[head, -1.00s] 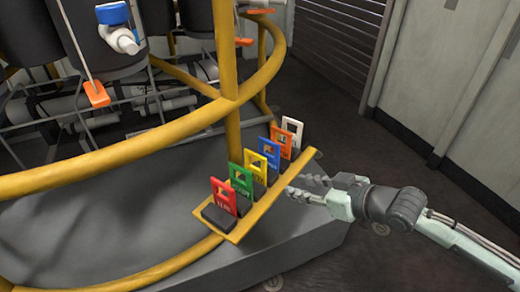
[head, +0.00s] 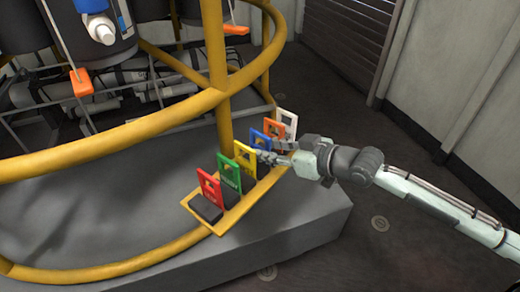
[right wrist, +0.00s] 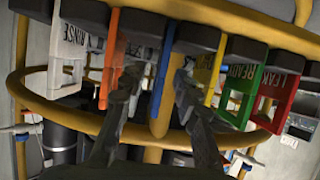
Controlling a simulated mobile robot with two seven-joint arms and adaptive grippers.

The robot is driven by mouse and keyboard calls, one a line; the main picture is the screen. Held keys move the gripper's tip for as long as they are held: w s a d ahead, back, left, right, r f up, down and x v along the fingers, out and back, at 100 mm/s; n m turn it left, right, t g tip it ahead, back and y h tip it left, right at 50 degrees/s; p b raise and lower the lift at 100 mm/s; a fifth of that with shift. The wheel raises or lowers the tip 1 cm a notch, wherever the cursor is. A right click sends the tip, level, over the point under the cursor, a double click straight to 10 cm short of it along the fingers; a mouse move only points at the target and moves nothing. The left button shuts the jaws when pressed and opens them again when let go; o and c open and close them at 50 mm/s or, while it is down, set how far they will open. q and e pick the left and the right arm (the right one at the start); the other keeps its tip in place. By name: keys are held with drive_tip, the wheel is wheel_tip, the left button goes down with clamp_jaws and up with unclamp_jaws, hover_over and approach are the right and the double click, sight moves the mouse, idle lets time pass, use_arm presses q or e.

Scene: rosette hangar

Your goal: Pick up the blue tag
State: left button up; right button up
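The blue tag (head: 259,139) stands upright in a dark holder in a row of coloured tags on a yellow rack, between the yellow and the orange tag. My right gripper (head: 268,151) reaches in from the right, at the blue tag and partly hiding it. In the right wrist view the blue tag (right wrist: 162,75) shows edge-on between the two spread fingers of the right gripper (right wrist: 160,62), with gaps on both sides. The left gripper is in no view.
The orange tag (right wrist: 109,60) is close beside one finger and the yellow tag (right wrist: 214,70) beside the other. The green tag (head: 229,173), red tag (head: 208,186) and white tag (head: 288,117) share the yellow rack (head: 232,222). A yellow rail (head: 218,50) rises behind.

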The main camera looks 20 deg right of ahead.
sight(260, 133)
drive_tip(key=shift+x, duration=1.45)
clamp_jaws()
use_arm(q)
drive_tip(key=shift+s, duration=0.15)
use_arm(e)
wheel_tip(260, 133, up, 9)
drive_tip(key=shift+f+p, duration=0.1)
drive_tip(key=shift+p, duration=0.35)
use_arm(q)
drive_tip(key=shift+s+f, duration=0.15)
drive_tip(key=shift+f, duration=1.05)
use_arm(e)
drive_tip(key=shift+r, duration=0.6)
